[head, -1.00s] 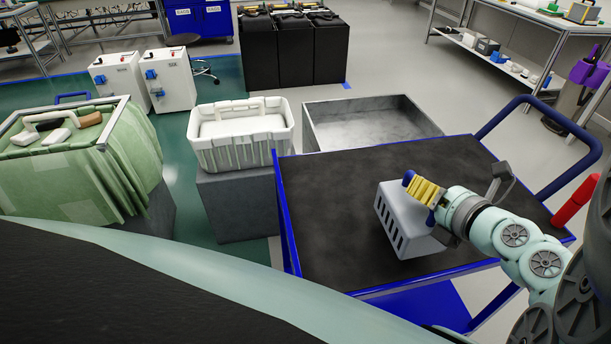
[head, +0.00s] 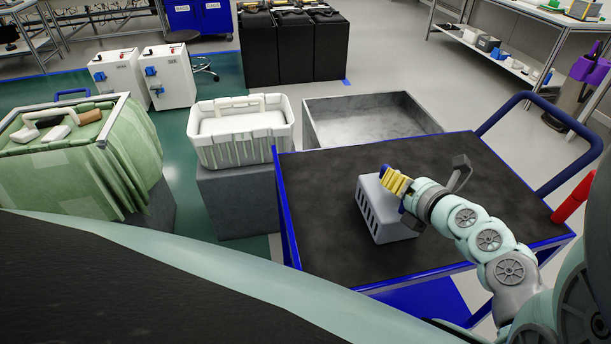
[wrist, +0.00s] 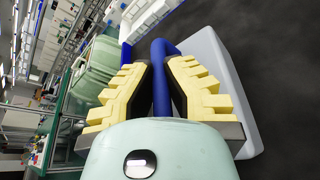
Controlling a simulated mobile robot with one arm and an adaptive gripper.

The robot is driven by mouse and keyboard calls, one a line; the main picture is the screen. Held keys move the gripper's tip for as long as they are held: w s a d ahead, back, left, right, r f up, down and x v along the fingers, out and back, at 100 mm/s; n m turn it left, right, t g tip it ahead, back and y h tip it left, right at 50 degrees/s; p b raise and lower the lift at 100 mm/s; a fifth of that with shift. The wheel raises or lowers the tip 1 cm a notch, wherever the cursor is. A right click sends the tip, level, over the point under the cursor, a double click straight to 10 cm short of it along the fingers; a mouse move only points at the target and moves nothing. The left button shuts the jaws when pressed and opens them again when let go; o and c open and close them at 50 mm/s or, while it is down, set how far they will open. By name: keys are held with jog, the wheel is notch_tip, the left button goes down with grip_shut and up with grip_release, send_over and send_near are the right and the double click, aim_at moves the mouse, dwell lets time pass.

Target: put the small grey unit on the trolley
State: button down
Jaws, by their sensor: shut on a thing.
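The small grey unit (head: 372,215) is a light grey box with dark slots along its side, over the black top of the blue-edged trolley (head: 315,205). I cannot tell whether it rests on the top or hangs just above it. My gripper (head: 396,183) has yellow ridged fingers and is shut on the unit's blue handle. In the wrist view the fingers of my gripper (wrist: 160,75) stand on both sides of the blue handle (wrist: 163,95), and the grey unit (wrist: 220,65) lies to the right. My fingers hide part of the unit.
The trolley's blue push handle (head: 540,110) rises at its right, with a red object (head: 572,197) near that corner. A white crate (head: 242,135) on a grey block, a green-draped bin (head: 120,165) and an open grey box (head: 365,118) stand around it. The trolley top is otherwise clear.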

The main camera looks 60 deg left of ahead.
jog(key=shift+w, duration=0.1)
jog(key=c, duration=1.5)
grip_release()
jog(key=shift+f, duration=0.15)
jog(key=shift+c, duration=0.2)
jog(key=o, duration=0.4)
jog(key=v, duration=1.2)
jog(key=shift+b, duration=0.3)
jog(key=shift+r, duration=0.25)
